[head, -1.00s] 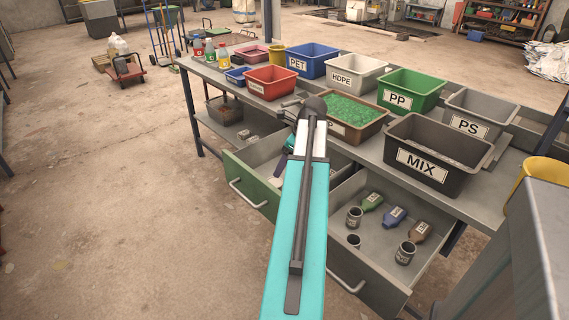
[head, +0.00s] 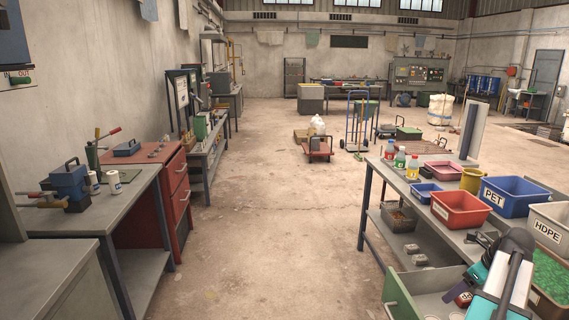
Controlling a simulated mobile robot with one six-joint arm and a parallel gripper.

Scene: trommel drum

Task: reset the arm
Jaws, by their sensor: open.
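My arm's teal and white link (head: 503,290) rises from the bottom right edge in the head view, with a dark rounded joint (head: 515,243) at its top. It stands in front of the bench and over the pulled-out drawer (head: 403,300).
The sorting bench holds a red bin (head: 460,209), a blue PET bin (head: 514,197) and a white HDPE bin (head: 549,226), plus small bottles (head: 400,157). A workbench with a vise (head: 70,187) and a red cabinet (head: 165,195) stand left. The middle floor is clear.

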